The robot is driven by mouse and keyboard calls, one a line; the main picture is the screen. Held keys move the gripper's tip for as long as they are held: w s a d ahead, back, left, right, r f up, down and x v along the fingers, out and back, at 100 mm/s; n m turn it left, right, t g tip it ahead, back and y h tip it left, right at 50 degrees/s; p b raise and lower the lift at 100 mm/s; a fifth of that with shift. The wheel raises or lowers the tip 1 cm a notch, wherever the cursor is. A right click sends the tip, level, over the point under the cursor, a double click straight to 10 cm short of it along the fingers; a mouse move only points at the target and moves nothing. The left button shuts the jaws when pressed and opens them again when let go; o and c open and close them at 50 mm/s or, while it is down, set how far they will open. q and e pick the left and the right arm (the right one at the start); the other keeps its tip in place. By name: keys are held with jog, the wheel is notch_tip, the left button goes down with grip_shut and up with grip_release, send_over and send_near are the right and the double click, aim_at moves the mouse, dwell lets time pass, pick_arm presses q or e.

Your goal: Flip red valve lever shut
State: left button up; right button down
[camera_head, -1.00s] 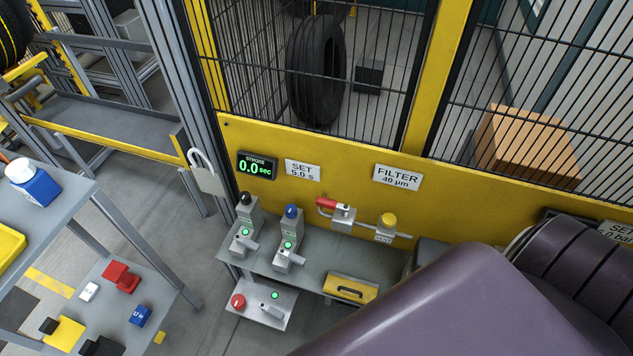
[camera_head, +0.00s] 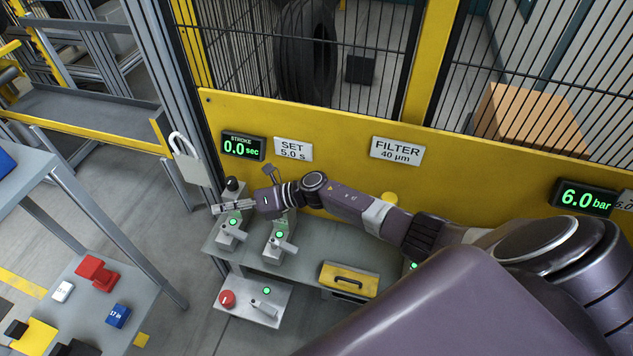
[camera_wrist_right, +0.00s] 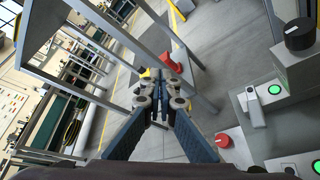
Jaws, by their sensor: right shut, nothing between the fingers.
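The red valve lever does not show now; my right arm lies across the part of the yellow panel (camera_head: 330,150) where it sits. A yellow knob (camera_head: 390,198) on the same pipe shows just above my arm. My right gripper (camera_head: 216,209) is shut and empty, left of the hidden lever, in front of the black-topped unit (camera_head: 232,185) at the left of the grey shelf. My left gripper is not in view.
The grey shelf (camera_head: 297,259) carries lever units with green lights and a yellow box (camera_head: 348,279). Below is a panel with a red button (camera_head: 227,299). A padlock (camera_head: 187,160) hangs at the panel's left edge. A display (camera_head: 584,198) reads 6.0 bar.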

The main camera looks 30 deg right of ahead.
pick_arm(q)
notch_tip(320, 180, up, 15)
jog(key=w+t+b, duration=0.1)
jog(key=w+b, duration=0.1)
jog(key=b, duration=0.9)
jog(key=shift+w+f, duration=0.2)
pick_arm(e)
jog(key=d+r+n+g+h, duration=0.2)
jog(key=d+r+n+h, duration=0.2)
jog(key=d+n+h, duration=0.3)
jog(key=s+d+r+n+g+h, duration=0.1)
jog(key=d+r+n+g+h, duration=0.2)
jog(key=d+n, duration=1.4)
jog(key=d+r+h, duration=0.2)
jog(key=d+h, duration=0.3)
jog(key=shift+s+n+g, duration=0.15)
jog(key=shift+n+g, duration=0.15)
